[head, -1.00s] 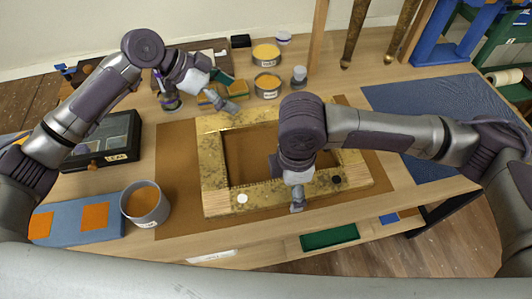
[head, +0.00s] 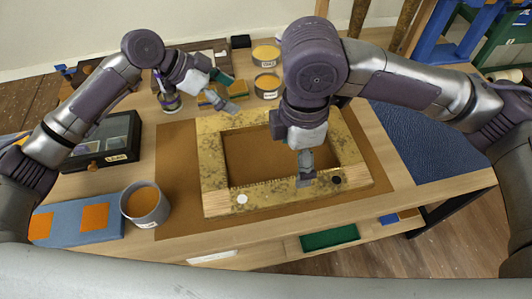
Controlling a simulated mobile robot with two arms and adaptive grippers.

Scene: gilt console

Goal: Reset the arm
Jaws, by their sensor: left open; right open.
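My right gripper (head: 305,181) is open and empty. It points down over the front inner edge of the gilt frame (head: 212,180), left of the black disc on the front rail. I cannot tell whether its tips touch the frame. My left gripper (head: 230,106) is open and empty near the frame's back left corner, in front of the small sponge-like blocks. Its fingers are small in this view. My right arm hides the frame's back right part.
The frame lies on a brown mat (head: 176,165). A white disc (head: 242,199) and a black disc (head: 337,180) sit on its front rail. A grey pot (head: 146,206) stands front left, a dark case (head: 105,143) behind it. Tins (head: 267,85) stand behind. A blue mat (head: 420,140) lies right.

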